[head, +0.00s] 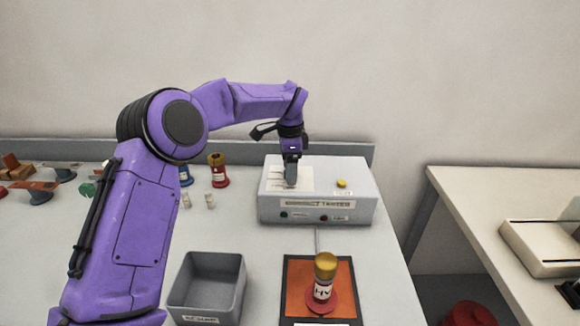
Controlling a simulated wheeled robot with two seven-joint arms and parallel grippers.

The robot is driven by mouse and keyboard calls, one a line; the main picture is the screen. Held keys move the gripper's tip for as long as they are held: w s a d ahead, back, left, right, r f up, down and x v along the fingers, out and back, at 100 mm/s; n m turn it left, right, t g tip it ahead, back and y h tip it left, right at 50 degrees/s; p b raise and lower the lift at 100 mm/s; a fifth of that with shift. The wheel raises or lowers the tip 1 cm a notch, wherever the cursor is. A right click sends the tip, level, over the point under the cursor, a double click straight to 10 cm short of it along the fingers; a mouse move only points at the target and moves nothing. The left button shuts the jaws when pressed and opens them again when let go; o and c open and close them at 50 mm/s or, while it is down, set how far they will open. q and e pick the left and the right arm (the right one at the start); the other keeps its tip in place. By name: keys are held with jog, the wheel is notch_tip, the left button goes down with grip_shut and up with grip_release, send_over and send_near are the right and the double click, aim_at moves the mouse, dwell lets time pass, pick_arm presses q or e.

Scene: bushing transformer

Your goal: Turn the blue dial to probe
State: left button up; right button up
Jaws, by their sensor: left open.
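A light grey tester box (355,206) stands at the back right of the bench. Its top has a white panel (305,185) with small printed lines on the left and a yellow button (341,183) on the right. My left gripper (291,182) points down over the white panel, its fingers at or just above it. It is open, though the gap between the fingers is hard to make out. No blue dial can be made out; the gripper covers the middle of the panel. My right gripper is not in view.
In front of the box, a gold-topped red bushing (322,290) stands on an orange pad (297,277). A grey bin (242,285) is left of it. Red (218,172) and blue (185,175) bushings stand behind. A side table (470,210) is at right, across a gap.

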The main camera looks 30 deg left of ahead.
pick_arm(q)
jog(key=shift+w, duration=0.1)
jog(key=c, duration=1.1)
jog(key=shift+o, duration=0.2)
